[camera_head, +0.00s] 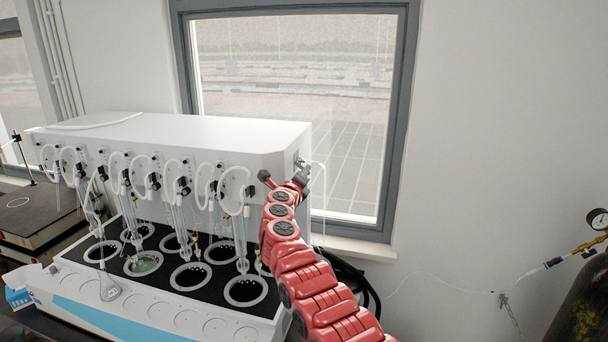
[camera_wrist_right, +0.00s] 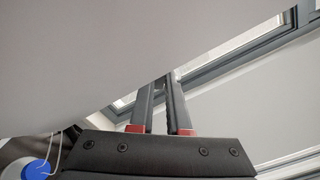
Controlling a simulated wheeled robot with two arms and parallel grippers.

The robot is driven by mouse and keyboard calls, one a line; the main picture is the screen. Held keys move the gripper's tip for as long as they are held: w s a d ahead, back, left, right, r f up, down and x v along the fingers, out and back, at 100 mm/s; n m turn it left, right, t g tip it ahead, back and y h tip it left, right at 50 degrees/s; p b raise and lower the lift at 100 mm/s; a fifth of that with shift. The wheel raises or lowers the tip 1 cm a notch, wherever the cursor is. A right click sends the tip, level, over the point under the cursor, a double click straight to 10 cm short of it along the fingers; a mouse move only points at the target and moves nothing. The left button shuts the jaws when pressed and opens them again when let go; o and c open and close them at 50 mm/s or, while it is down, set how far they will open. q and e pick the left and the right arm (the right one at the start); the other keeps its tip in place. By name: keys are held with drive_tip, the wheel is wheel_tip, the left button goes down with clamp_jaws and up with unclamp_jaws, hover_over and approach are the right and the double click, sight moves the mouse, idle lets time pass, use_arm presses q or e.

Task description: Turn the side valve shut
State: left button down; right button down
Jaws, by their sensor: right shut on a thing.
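The white distiller (camera_head: 190,137) stands at the left in the head view. The side valve (camera_head: 299,161) is a small fitting on its right end face, partly hidden by my gripper. My right gripper (camera_head: 302,172) reaches up to that end face and is shut on the side valve. In the right wrist view the two dark fingers (camera_wrist_right: 167,80) are close together at their tips. What lies between the tips is too small to make out there. My left gripper is not in view.
Glass tubes and white hoses hang along the distiller's front above a black plate (camera_head: 165,249) with round openings. A window (camera_head: 350,110) is behind. A gas cylinder (camera_head: 583,305) with a gauge (camera_head: 598,219) stands at the right. A blue round object (camera_wrist_right: 36,170) shows in the wrist view.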

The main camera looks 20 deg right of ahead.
drive_tip(key=shift+w+a+f+m+b, duration=0.1)
drive_tip(key=shift+f+m+b, duration=0.1)
drive_tip(key=shift+m+b, duration=0.45)
drive_tip(key=c, duration=0.9)
unclamp_jaws()
drive_tip(key=b+v, duration=0.7)
drive_tip(key=v, duration=1)
drive_tip(key=shift+a, duration=0.15)
